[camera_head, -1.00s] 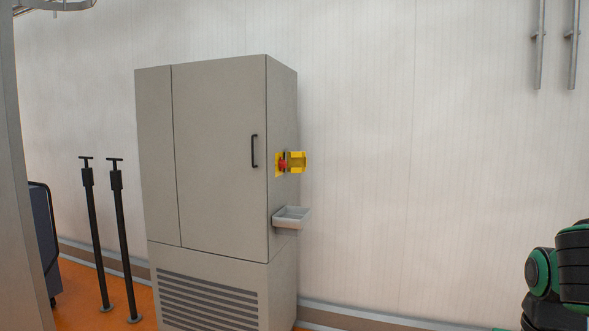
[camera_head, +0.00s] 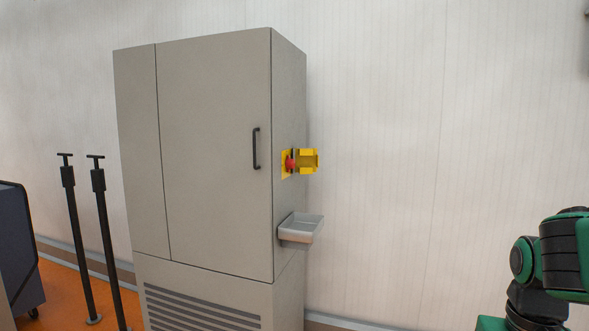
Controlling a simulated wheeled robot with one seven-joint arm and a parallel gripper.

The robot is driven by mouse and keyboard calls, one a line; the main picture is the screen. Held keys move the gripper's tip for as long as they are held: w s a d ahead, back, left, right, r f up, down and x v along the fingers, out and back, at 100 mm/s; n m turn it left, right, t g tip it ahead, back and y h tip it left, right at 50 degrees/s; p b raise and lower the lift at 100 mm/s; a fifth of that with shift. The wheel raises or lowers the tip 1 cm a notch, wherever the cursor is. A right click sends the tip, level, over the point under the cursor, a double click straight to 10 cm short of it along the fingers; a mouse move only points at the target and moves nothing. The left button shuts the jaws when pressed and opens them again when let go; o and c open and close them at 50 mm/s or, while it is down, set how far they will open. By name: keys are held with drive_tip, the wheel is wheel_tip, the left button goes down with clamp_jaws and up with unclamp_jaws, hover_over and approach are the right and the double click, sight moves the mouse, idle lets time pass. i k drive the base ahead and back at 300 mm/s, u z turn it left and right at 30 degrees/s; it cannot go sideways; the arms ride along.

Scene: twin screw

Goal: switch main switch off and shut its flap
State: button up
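The main switch (camera_head: 290,163) is a red knob on a yellow plate on the right side wall of a tall grey cabinet (camera_head: 215,150). Its yellow flap (camera_head: 309,161) stands open, sticking out to the right of the knob. The knob's exact turn position is too small to tell. Part of my green and black arm shows at the lower right, well apart from the cabinet. My gripper is not in view.
A small grey tray (camera_head: 301,228) juts from the cabinet's side below the switch. The cabinet front has a black handle (camera_head: 256,148). Two black posts (camera_head: 108,240) and a dark blue cart (camera_head: 18,250) stand at the left. The wall to the right is bare.

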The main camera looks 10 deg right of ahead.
sight(290, 163)
drive_tip(key=u, duration=0.05)
drive_tip(key=k, duration=1.05)
drive_tip(key=z, duration=0.45)
drive_tip(key=i, duration=1.95)
drive_tip(key=u, duration=0.6)
